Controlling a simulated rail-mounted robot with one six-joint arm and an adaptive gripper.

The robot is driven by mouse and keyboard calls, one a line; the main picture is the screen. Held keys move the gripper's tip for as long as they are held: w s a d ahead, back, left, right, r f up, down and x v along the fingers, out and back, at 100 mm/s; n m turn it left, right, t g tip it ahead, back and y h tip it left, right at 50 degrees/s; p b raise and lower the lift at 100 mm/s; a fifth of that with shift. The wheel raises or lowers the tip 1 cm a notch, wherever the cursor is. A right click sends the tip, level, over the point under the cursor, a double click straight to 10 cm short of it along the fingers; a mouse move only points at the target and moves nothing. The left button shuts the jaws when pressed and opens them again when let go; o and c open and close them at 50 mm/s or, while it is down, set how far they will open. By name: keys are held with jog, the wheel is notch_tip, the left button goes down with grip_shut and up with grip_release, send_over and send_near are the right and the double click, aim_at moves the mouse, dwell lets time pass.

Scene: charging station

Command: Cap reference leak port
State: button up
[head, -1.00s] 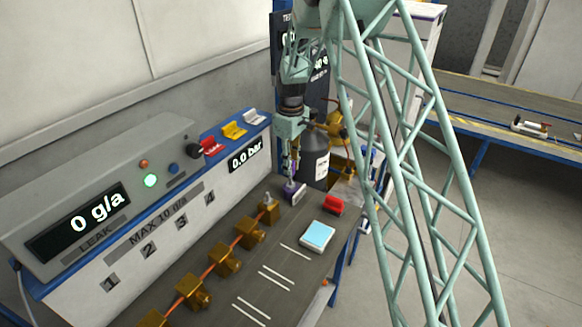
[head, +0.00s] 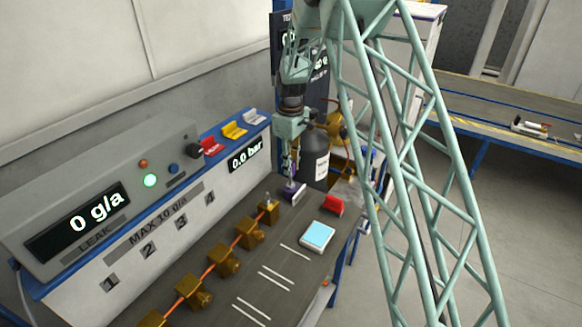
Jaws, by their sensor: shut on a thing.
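My gripper (head: 292,177) points down at the far end of the bench. It is shut on a small purple piece that is largely hidden by the fingers. I cannot tell which fitting is the reference leak port. The leak display (head: 84,222) reads 0 g/a, with a green light lit.
Several brass blocks (head: 224,262) stand in a row, joined by an orange line. A dark gas cylinder (head: 315,158) stands behind the gripper. The marked front bench top is clear.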

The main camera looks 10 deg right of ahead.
aim_at(291, 178)
jog(key=shift+f+b, duration=1.3)
jog(key=shift+f, duration=1.35)
dwell(0.8)
jog(key=o, duration=0.8)
jog(key=shift+r, duration=0.15)
jog(key=shift+r, duration=5.85)
